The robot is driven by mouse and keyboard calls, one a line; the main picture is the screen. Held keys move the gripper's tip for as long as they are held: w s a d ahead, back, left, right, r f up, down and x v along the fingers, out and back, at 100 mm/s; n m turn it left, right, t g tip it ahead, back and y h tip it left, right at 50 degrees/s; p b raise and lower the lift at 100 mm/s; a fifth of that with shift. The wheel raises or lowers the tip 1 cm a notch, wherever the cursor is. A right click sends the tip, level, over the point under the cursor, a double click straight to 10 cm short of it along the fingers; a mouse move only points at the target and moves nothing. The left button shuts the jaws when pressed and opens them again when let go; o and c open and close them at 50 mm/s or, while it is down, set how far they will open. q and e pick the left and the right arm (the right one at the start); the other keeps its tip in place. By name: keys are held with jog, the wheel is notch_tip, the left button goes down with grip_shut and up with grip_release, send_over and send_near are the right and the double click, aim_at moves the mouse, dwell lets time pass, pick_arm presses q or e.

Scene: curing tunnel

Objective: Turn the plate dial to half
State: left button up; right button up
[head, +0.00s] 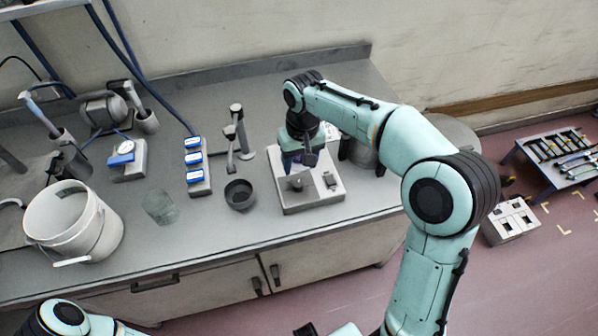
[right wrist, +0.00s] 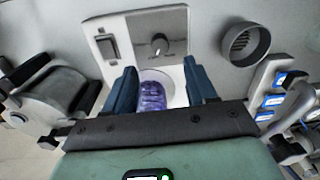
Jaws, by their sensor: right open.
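The plate is a pale, box-shaped unit (head: 322,203) on the bench in the head view. Its dark round dial (head: 297,184) is on the front panel, beside a rocker switch (head: 330,180). In the right wrist view the dial (right wrist: 160,42) shows near the top, with a small light mark at its lower edge; I cannot read its setting. My right gripper (head: 302,160) is over the back of the plate. Its blue fingers (right wrist: 160,88) are spread, with a purple object (right wrist: 152,95) visible between them and the dial beyond the fingertips. My left gripper is out of view.
A dark round bowl (head: 240,195) stands just left of the plate. Further left are a blue-labelled block (head: 197,172), a clear beaker (head: 160,206) and a white bucket (head: 75,222). A metal stand (head: 238,135) is behind the bowl. The bench front is mostly clear.

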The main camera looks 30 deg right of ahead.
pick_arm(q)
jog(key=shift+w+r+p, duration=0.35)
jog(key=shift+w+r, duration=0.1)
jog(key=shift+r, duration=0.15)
pick_arm(e)
notch_tip(320, 180, up, 6)
jog(key=shift+d+f, duration=0.15)
jog(key=shift+f, duration=0.1)
